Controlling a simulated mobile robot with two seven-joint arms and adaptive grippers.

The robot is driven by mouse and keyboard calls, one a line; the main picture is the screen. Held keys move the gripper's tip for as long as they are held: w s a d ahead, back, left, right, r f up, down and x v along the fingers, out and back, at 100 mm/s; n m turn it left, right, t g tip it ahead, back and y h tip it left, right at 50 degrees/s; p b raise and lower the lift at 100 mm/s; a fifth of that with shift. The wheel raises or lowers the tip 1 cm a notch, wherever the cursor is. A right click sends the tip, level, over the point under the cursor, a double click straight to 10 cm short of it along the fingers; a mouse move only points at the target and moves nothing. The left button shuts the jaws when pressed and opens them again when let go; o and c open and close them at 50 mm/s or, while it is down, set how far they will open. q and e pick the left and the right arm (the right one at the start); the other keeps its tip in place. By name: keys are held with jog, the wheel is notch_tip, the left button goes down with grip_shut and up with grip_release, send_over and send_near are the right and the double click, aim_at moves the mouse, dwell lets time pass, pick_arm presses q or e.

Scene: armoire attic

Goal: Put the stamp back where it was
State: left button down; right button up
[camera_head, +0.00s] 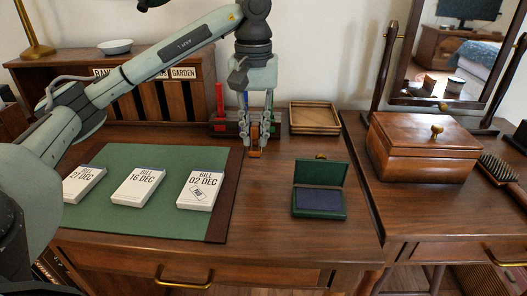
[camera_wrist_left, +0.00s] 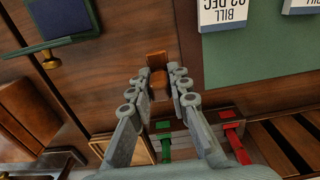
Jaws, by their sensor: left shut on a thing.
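My left gripper (camera_head: 256,143) is shut on a small brown wooden stamp (camera_head: 255,154), held upright just in front of the stamp rack. In the left wrist view the stamp (camera_wrist_left: 158,80) shows between the fingertips of my left gripper (camera_wrist_left: 160,88); its upper part is hidden by the fingers in the head view. The rack (camera_head: 222,129) holds a red-handled stamp (camera_head: 220,99) and a green one, with blue partly hidden behind the gripper. It also shows in the left wrist view (camera_wrist_left: 205,120). My right gripper is not in view.
A green ink pad (camera_head: 319,203) stands open at right. Three bill pads lie on the green desk mat (camera_head: 140,225); the 02 DEC one (camera_head: 201,190) bears a PAID mark. A wooden tray (camera_head: 315,118) stands right of the rack. A wooden box (camera_head: 422,150) is farther right.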

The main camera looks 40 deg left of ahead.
pick_arm(q)
jog(key=shift+w+d+f, duration=0.2)
jog(key=shift+w+f, duration=0.05)
jog(key=shift+w, duration=0.2)
jog(key=shift+w+d+f, duration=0.15)
jog(key=shift+w+f, duration=0.1)
jog(key=shift+w, duration=0.15)
jog(key=shift+f, duration=0.2)
notch_tip(320, 180, down, 3)
jog(key=shift+f, duration=0.35)
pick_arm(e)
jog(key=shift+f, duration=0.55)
pick_arm(q)
jog(key=shift+f, duration=0.15)
jog(key=c, duration=1.4)
grip_release()
jog(key=shift+c, duration=0.2)
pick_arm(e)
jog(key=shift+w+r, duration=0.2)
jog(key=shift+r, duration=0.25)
